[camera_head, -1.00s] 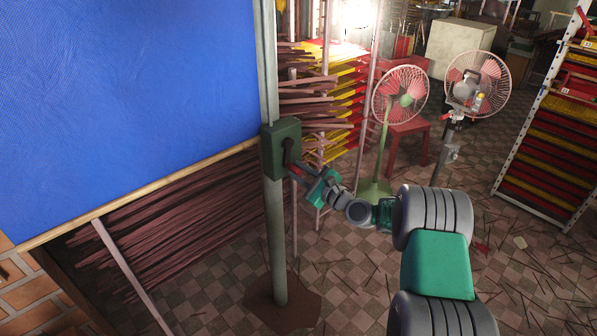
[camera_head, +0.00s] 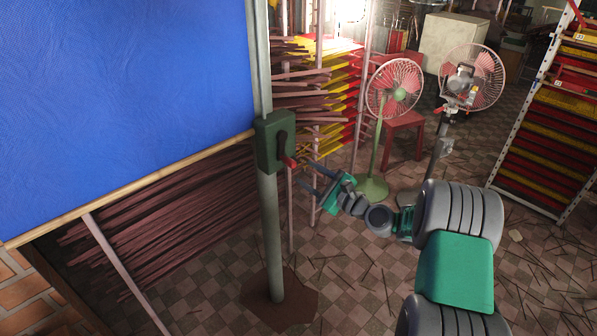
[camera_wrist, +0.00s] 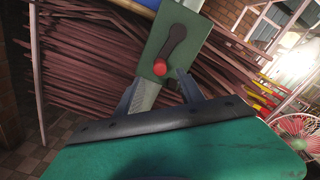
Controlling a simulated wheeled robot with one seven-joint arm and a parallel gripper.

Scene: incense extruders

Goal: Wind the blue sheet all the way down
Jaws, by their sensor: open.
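The blue sheet (camera_head: 120,95) hangs at the left in the head view, with a wooden bar (camera_head: 130,185) along its lower edge. Bundles of brown sticks show below the bar. A green crank box (camera_head: 268,145) sits on a grey-green post (camera_head: 272,240) at the sheet's right edge. Its dark crank arm points down and ends in a red handle (camera_head: 288,161). My gripper (camera_head: 308,175) is open and empty, just right of and slightly below the red handle. In the wrist view the red handle (camera_wrist: 160,68) is ahead of the open fingers (camera_wrist: 158,90), apart from them.
A green-stemmed fan (camera_head: 395,90) stands behind my arm beside a red stool (camera_head: 405,135). Another fan (camera_head: 472,80) is farther right. Racks of brown, yellow and red sticks stand behind the post and at the far right (camera_head: 555,130). The checkered floor has scattered sticks.

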